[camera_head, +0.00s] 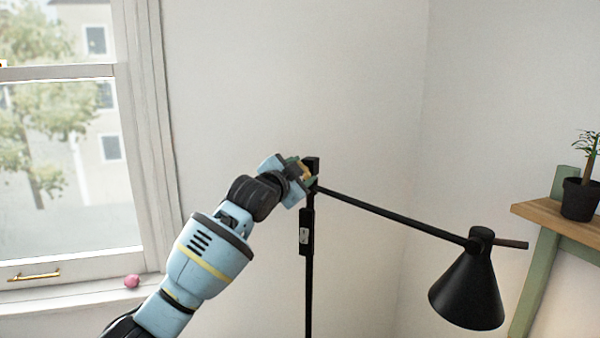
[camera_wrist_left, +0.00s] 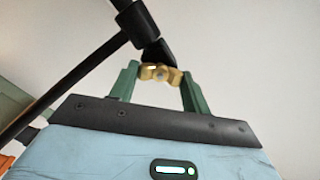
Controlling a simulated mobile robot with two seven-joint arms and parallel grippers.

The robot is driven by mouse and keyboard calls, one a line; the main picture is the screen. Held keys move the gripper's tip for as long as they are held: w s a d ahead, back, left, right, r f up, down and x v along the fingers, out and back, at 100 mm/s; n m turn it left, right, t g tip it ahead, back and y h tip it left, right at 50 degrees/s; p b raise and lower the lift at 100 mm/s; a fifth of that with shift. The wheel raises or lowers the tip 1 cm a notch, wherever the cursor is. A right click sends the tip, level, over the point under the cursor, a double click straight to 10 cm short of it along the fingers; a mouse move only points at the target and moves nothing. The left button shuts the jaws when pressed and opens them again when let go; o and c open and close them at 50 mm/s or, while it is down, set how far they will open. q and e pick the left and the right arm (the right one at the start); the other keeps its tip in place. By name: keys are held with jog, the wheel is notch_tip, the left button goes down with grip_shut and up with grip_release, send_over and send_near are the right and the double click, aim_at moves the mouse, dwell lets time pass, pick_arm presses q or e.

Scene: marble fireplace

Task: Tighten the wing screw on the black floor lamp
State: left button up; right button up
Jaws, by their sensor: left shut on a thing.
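The black floor lamp (camera_head: 309,285) stands upright in the middle of the head view. Its arm slopes down to the right to a black cone shade (camera_head: 467,291). The brass wing screw (camera_wrist_left: 160,74) sits at the lamp's black joint in the left wrist view, between the green fingers of my left gripper (camera_wrist_left: 160,85). In the head view my left gripper (camera_head: 305,172) reaches the joint at the pole's top from the left, shut on the wing screw and partly hiding it. My right gripper is in neither view.
A window with a white sill (camera_head: 75,294) is at the left, with a small pink object (camera_head: 132,281) on it. At the right, a wooden shelf (camera_head: 545,215) on a green frame holds a potted plant (camera_head: 580,199). The walls behind the lamp are bare.

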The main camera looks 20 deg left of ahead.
pick_arm(q)
jog(key=m, duration=0.8)
jog(key=shift+f+m, duration=0.1)
jog(key=shift+m, duration=0.3)
dwell(0.4)
jog(key=o, duration=1)
jog(key=shift+s, duration=0.1)
jog(key=s+a, duration=0.1)
jog(key=s, duration=0.6)
jog(key=shift+s+a, duration=0.2)
jog(key=shift+s, duration=0.05)
